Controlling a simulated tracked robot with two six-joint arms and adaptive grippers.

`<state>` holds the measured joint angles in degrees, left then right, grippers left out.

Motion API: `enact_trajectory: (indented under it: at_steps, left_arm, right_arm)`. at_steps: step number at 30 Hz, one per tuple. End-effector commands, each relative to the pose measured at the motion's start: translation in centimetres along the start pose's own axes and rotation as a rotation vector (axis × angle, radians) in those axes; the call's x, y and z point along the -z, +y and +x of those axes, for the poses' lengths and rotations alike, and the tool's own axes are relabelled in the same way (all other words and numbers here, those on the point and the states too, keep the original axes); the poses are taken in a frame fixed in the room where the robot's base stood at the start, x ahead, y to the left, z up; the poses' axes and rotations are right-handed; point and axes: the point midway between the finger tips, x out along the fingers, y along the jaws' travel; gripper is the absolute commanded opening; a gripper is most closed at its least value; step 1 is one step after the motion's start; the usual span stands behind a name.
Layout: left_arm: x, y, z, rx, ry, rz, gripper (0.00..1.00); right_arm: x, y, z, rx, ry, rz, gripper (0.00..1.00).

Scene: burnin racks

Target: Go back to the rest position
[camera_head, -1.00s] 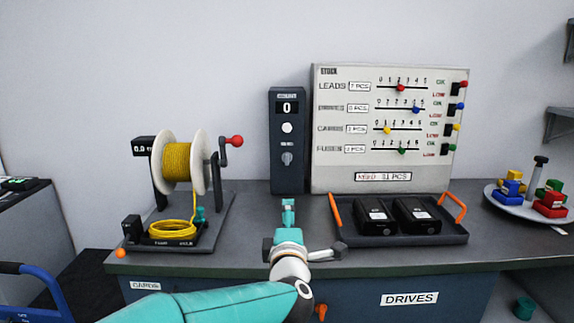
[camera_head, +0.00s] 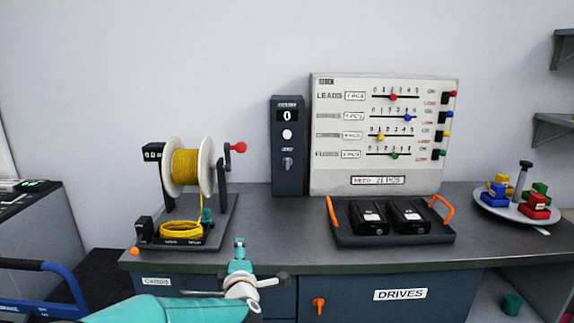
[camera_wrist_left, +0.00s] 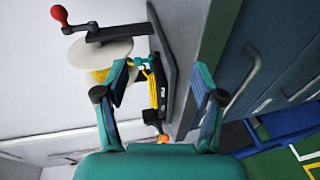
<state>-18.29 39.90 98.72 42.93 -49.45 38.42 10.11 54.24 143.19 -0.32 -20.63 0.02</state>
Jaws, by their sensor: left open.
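My left gripper (camera_head: 240,248) is in front of the bench's front edge in the head view, with its arm coming in from the lower left. In the left wrist view the gripper (camera_wrist_left: 160,85) has its two teal fingers spread wide with nothing between them. Beyond the fingers are the cable reel (camera_wrist_left: 110,52) and its yellow cable, apart from the gripper. My right gripper does not show in either view.
The bench (camera_head: 290,230) carries the cable reel (camera_head: 186,167), a dark counter box (camera_head: 288,140), the stock board (camera_head: 385,185), a tray (camera_head: 395,239) with two black drives and a round plate (camera_head: 510,209) of coloured blocks. A blue-handled cart (camera_head: 40,268) stands at the left.

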Motion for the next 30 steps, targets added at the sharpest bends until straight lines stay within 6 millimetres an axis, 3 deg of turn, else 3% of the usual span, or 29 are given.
enact_trajectory:
  at_steps: [5,8,12,14,18,21,24,27,30]
  left_arm:
    - [4.7,-9.1,0.5,0.195,-0.004,0.137,0.69]
    - [6.9,-16.3,-1.4,0.351,-0.069,0.262,0.69]
    - [8.5,-25.5,-6.9,0.565,-0.24,0.433,0.69]
    - [8.7,-28.9,-10.2,0.647,-0.338,0.5,0.69]
    - [7.8,-34.7,-18.9,0.794,-0.624,0.648,0.69]
    - [6.5,-36.9,-24.9,0.836,-0.845,0.745,0.69]
    - [5.4,-37.8,-29.5,0.829,-1.045,0.839,0.69]
    - [4.8,-38.0,-32.5,0.791,-1.206,0.926,0.69]
    - [4.6,-38.0,-32.8,0.761,-1.261,0.976,0.69]
  right_arm:
    - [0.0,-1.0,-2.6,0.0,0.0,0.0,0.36]
    - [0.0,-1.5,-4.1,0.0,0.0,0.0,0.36]
    - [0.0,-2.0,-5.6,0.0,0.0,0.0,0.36]
    - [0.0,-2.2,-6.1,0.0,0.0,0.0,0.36]
    - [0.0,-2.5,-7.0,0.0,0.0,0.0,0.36]
    - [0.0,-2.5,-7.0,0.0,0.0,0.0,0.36]
    - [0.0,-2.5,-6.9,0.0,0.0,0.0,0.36]
    - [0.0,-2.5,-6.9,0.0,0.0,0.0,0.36]
    - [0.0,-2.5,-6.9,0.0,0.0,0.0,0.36]
